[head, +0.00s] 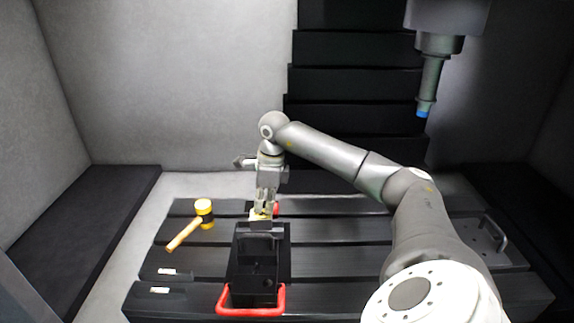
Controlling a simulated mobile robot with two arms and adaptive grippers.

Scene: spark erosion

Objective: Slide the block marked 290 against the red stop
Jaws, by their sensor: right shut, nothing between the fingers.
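My right gripper (264,208) points down near the middle of the slotted dark table, with its fingers shut and nothing between them. A small pale yellow patch (259,216) shows right at its fingertips; I cannot tell whether they touch it. A black block-like body (262,282) stands in front of the gripper. No number 290 can be read, so I cannot tell which piece is the marked block. My left gripper is out of view.
A red U-shaped handle (250,312) is at the black body's front. A yellow mallet (186,234) lies to the left. Two small labels (167,271) sit on the table's left. A blue-tipped spindle (424,107) hangs at the right, above a dark handled plate (486,240).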

